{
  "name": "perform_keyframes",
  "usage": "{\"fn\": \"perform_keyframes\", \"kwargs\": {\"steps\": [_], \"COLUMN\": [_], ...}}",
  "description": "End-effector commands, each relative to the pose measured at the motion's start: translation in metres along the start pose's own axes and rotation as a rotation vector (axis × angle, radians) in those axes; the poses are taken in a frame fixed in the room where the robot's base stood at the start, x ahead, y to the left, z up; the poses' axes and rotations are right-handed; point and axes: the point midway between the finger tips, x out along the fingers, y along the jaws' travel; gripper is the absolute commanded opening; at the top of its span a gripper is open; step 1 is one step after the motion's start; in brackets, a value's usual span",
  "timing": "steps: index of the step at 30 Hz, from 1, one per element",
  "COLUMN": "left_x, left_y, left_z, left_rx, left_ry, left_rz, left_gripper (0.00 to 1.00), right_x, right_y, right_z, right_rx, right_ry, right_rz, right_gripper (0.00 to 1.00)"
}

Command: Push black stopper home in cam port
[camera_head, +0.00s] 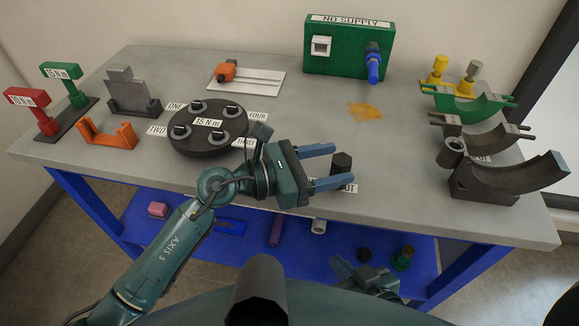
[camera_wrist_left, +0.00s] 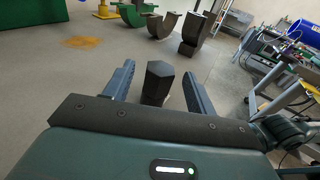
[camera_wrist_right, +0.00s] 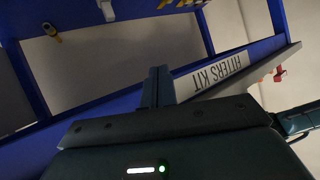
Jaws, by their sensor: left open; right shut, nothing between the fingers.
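A black faceted block (camera_head: 341,163) stands on the bench top near the front edge, beside a partly covered white label. I cannot tell whether it is the stopper or is seated in a port. My left gripper (camera_head: 344,166) is open, with a finger on either side of the block. In the left wrist view the block (camera_wrist_left: 157,82) stands between the fingers, with a gap at each side. My right gripper (camera_head: 341,264) is low in front of the bench. In the right wrist view its fingers (camera_wrist_right: 159,74) are shut and empty. No port is clearly identifiable as the cam port.
A round black plate (camera_head: 207,140) with several posts lies left of my left gripper. Dark curved saddles (camera_head: 500,172) stand at the right, and a green box (camera_head: 345,50) at the back. The blue lower shelf (camera_head: 335,252) holds small parts.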

Motion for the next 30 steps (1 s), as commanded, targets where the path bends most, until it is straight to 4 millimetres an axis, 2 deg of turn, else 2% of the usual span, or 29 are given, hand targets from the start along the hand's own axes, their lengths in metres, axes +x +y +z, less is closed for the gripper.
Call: {"fn": "perform_keyframes", "kwargs": {"steps": [5,12,18,24,30], "left_x": [-0.023,-0.078,-0.113,-0.129,-0.13], "left_y": [0.0,0.0,0.0,0.0,0.0], "left_z": [-0.003,-0.004,-0.003,-0.001,0.0], "left_rx": [0.001,0.001,0.001,0.0,-0.001], "left_ry": [0.004,0.005,0.002,0.001,-0.001], "left_rz": [0.002,0.002,0.001,0.0,-0.001], "left_gripper": [0.56,0.56,0.56,0.56,0.56], "right_x": [0.002,0.005,0.007,0.006,0.003], "right_y": [0.0,0.001,0.001,0.002,0.002], "right_z": [0.003,0.009,0.007,0.006,0.009], "right_rx": [0.002,0.018,0.027,0.028,0.034], "right_ry": [0.0,0.005,0.02,0.03,0.025], "right_rz": [-0.001,-0.007,-0.01,-0.007,-0.004], "right_gripper": [0.0,0.0,0.0,0.0,0.0]}}
